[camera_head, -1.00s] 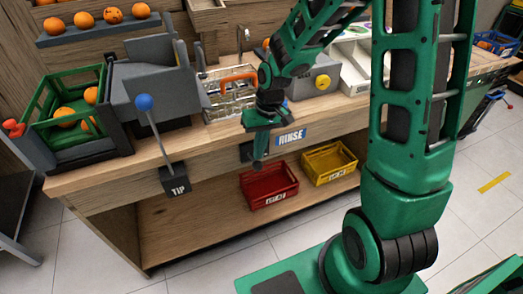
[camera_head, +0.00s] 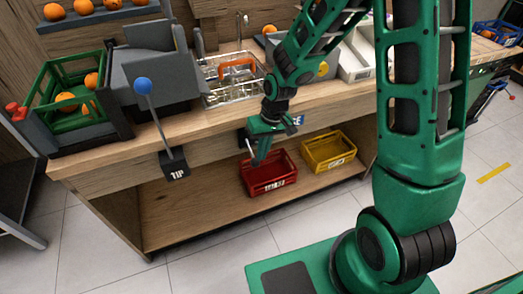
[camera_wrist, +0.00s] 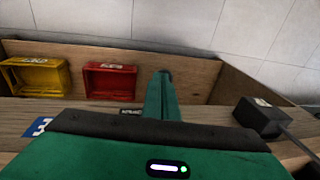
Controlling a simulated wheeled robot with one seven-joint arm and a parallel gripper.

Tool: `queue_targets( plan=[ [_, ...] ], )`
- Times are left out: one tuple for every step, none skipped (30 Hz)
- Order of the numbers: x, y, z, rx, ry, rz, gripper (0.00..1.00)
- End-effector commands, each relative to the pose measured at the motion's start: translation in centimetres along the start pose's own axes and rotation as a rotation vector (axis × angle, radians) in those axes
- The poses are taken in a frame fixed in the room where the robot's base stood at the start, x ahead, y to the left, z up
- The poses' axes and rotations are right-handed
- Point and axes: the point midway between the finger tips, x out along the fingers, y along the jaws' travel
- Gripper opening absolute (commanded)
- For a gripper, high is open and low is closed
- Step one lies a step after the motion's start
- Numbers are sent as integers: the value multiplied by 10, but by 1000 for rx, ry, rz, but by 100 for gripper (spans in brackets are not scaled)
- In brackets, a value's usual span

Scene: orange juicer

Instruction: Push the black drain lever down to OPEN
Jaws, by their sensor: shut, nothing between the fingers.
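My gripper (camera_head: 256,162) is shut and empty in front of the counter's front face in the head view, its fingertips over the red crate in the picture. The closed green fingers also show in the wrist view (camera_wrist: 164,78). A small dark part (camera_head: 243,134) on the counter front, just left of my gripper, may belong to the drain lever. My gripper hides much of that spot, so I cannot tell the lever's position or whether I touch it. A small black label (camera_wrist: 131,111) shows beside the fingers in the wrist view. The blue RINSE sign (camera_head: 298,119) is partly covered.
A black TIP block (camera_head: 174,163) with a blue-knobbed lever (camera_head: 142,86) is left of my gripper. A red crate (camera_head: 268,187) and a yellow crate (camera_head: 329,165) stand on the lower shelf. A wire basket (camera_head: 236,98) with an orange handle sits in the sink.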

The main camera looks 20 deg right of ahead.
Motion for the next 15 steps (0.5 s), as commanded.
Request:
queue_targets(
  plan=[
    [-1, -1, 0, -1, 0, 0, 0],
    [-1, -1, 0, -1, 1, 0, 0],
    [-2, -1, 0, -2, 1, 0, 0],
    [-3, -2, -1, -2, 1, 0, 0],
    [-4, -2, -1, -2, 1, 0, 0],
    [-6, -2, -1, -2, 1, 0, 0],
    [-7, -3, -1, -2, 1, 0, 0],
    [-8, -3, -1, -2, 1, 0, 0],
    [-10, -3, -1, -2, 1, 0, 0],
    [-12, -3, -1, -2, 1, 0, 0],
    [-13, -4, -1, -2, 2, 0, 0],
    [-14, -4, -2, -2, 2, 0, 0],
    [-15, -4, -1, -2, 1, 0, 0],
    [-15, -4, -1, -2, 1, 0, 0],
    [-16, -4, -1, -2, 1, 0, 0]
  ],
)
